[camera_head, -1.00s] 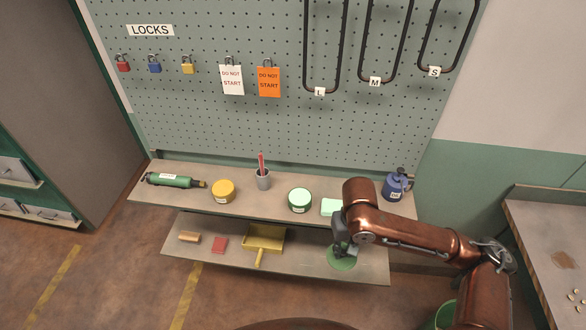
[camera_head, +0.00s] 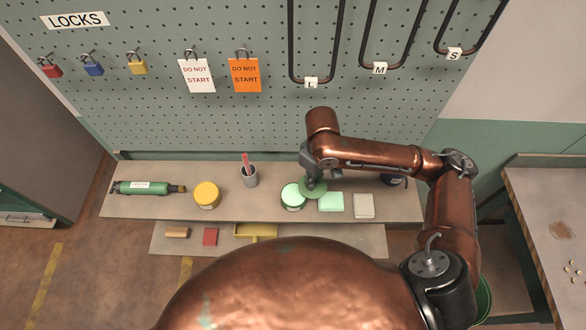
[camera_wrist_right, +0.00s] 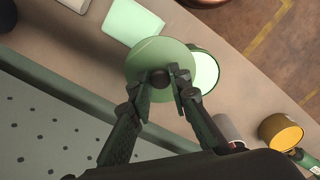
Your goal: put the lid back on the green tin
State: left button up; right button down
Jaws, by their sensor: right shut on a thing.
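The green tin (camera_head: 292,199) stands on the upper shelf, its pale green top showing; it also shows in the wrist view (camera_wrist_right: 208,72). My right gripper (camera_head: 312,183) is shut on the knob of the round green lid (camera_head: 318,192). In the wrist view the fingers (camera_wrist_right: 161,80) pinch the knob at the middle of the lid (camera_wrist_right: 150,55). The lid is held flat, off to the right of the tin in the head view, and covers part of the tin's edge in the wrist view. I cannot tell whether they touch. My left gripper is out of view.
A mint green block (camera_head: 331,202) and a grey block (camera_head: 364,205) lie right of the tin. The pegboard (camera_head: 210,120) rises behind the shelf.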

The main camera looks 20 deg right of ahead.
aim_at(302, 186)
jog(key=a+r+n+p, duration=0.1)
jog(key=n+p, duration=0.1)
jog(key=n, duration=0.2)
jog(key=a+n+p, duration=0.1)
jog(key=n+p, duration=0.1)
jog(key=n, duration=0.2)
jog(key=a+r+n+p, duration=0.1)
jog(key=n+p, duration=0.1)
jog(key=n, duration=0.2)
jog(key=shift+w+a+r+n+p, duration=0.25)
jog(key=shift+w+r+n+p, duration=0.05)
jog(key=a+f+n, duration=0.1)
jog(key=n, duration=0.4)
jog(key=f+n+p, duration=0.1)
jog(key=n, duration=0.4)
jog(key=a+f+n+p, duration=0.1)
jog(key=f+n, duration=0.1)
jog(key=n, duration=0.3)
jog(key=shift+a, duration=0.35)
jog(key=shift+f, duration=0.9)
jog(key=shift+p, duration=0.75)
jog(key=shift+f+p, duration=0.15)
jog(key=shift+p, duration=0.15)
jog(key=shift+p, duration=0.35)
dwell(0.4)
